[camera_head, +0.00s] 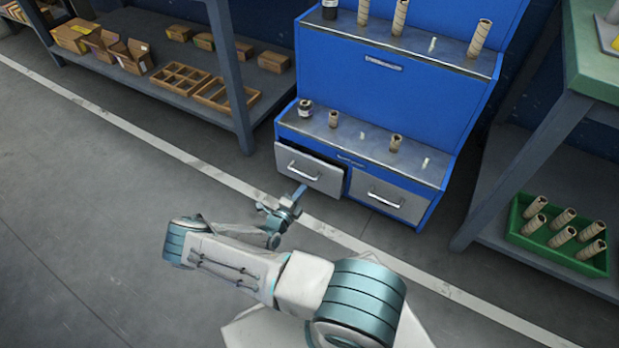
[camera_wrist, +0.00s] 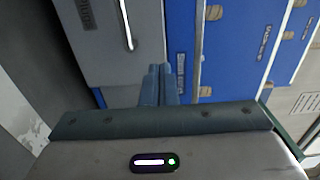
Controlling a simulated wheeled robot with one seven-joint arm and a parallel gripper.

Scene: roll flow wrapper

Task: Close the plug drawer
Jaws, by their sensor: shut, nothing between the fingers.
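The left grey drawer (camera_head: 322,180) of the blue cabinet is pulled out a little, with a dark gap above its front. Its front also shows in the wrist view (camera_wrist: 105,50), with a silver bar handle (camera_wrist: 126,25) and a small label too blurred to read. The right grey drawer (camera_head: 395,202) looks flush with the cabinet. I cannot tell from a label which drawer is the plug drawer. My gripper (camera_head: 299,190) is in front of the left drawer, below its handle (camera_head: 302,172). Its fingers (camera_wrist: 158,82) are together and empty.
The blue cabinet (camera_head: 395,95) carries brown rolls on its shelves. A shelf with boxes (camera_head: 180,75) stands at the left. A green crate of rolls (camera_head: 560,257) sits under a table at the right. The floor (camera_head: 90,230) at the left is clear.

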